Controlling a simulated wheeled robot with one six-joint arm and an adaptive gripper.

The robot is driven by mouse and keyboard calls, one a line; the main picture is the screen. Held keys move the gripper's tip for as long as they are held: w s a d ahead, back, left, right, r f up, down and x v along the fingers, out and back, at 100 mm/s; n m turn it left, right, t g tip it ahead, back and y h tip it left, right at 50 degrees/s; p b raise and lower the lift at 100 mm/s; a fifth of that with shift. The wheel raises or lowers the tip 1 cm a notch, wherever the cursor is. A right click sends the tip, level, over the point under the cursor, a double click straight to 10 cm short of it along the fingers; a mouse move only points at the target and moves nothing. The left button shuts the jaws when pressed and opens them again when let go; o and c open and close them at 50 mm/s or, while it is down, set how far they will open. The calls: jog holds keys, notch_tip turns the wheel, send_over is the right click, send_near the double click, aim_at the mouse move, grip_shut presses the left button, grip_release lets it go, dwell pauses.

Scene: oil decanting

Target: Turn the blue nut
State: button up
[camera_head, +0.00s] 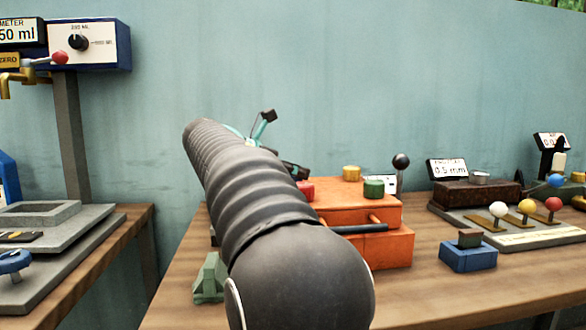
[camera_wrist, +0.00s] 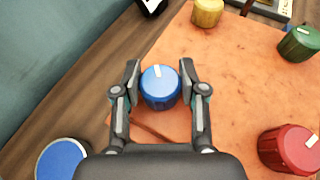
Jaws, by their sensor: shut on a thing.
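The blue nut (camera_wrist: 160,90) is a round ridged knob with a white mark on top, pointing nearly to the top of the wrist view. It sits on the top face of an orange box (camera_head: 345,207). My gripper (camera_wrist: 161,85) is around the nut, one finger on each side, and shut on it. In the head view my arm hides the blue nut and most of the gripper; only a small part of the gripper shows beyond the arm.
On the same box are a yellow knob (camera_wrist: 207,12), a green knob (camera_wrist: 299,44) and a red knob (camera_wrist: 289,149). A blue round thing (camera_wrist: 62,160) lies at the lower left of the wrist view. A panel with coloured balls (camera_head: 520,225) stands to the right on the wooden table.

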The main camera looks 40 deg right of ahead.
jog(key=m+g, duration=0.3)
jog(key=g, duration=0.1)
jog(key=shift+w+m+y+p, duration=0.1)
jog(key=shift+m+y+p, duration=0.2)
jog(key=shift+y+p, duration=0.1)
jog(key=shift+m+g+y, duration=0.8)
jog(key=shift+m+g, duration=0.6)
jog(key=shift+g, duration=0.2)
jog(key=o, duration=1.2)
jog(key=shift+c, duration=0.2)
